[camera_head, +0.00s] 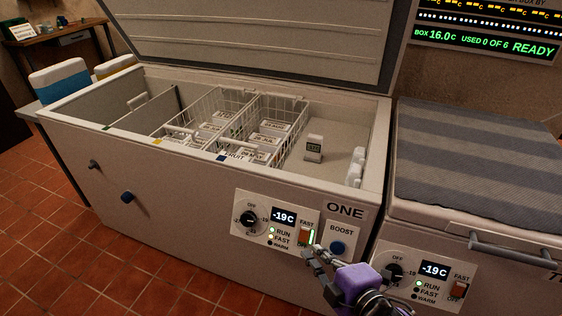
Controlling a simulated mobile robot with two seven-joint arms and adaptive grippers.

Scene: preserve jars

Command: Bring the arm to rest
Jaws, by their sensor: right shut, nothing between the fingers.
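My right gripper (312,252) comes in from the bottom right with a purple body. It is shut and empty. Its fingertips are in front of the control panel (258,247) of the open chest freezer marked ONE (170,190), just below the orange FAST switch (304,236). I cannot tell whether they touch the panel. The panel display reads -19C, and the RUN and FAST lamps are lit. The blue BOOST button (338,248) is right of the fingertips. My left gripper is not in view.
The freezer lid (260,35) stands open. Wire baskets (240,115) with labelled packs and a small thermometer (314,147) are inside. A second freezer (470,225), closed under a grey blanket (475,150), stands close on the right. The tiled floor (60,240) at left is clear.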

